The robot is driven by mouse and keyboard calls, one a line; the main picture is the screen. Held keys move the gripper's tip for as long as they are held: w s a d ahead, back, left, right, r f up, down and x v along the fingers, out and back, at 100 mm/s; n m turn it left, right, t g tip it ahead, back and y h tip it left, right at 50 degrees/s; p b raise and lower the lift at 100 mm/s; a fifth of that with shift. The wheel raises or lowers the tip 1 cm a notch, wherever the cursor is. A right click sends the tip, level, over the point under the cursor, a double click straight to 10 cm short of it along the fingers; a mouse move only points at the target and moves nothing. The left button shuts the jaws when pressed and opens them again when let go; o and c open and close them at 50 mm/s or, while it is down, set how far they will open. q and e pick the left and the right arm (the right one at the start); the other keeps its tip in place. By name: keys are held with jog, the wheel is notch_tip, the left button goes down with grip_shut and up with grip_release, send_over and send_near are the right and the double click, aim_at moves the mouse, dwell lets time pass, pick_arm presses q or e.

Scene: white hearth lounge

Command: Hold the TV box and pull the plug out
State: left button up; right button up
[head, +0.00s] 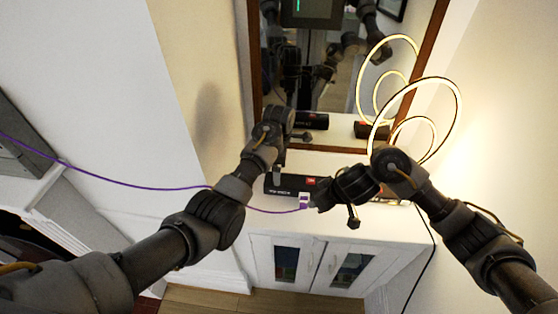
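The TV box (318,187), black with white lettering and a small red mark, lies on the white cabinet top below the mirror. My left gripper (278,176) comes down from above, and its grey finger overlaps the box's left part. Its grip is unclear. A purple cable (150,187) runs in from the left to a pale plug (304,201) in front of the box's near side. My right gripper (316,199) is on the right of the plug, its tips touching or very close to it. Whether the plug sits in the box or between the fingers is not clear.
A wood-framed mirror (439,30) stands behind the cabinet and reflects my arms and the box. A lit ring lamp (461,105) stands at the right, behind my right arm. The white cabinet (312,245) has glass-paned doors. A fireplace (20,215) is at the left.

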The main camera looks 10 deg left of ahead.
aim_at(292, 185)
pick_arm(q)
notch_tip(292, 185, down, 8)
jog(key=shift+f, duration=0.15)
jog(key=shift+c, duration=0.3)
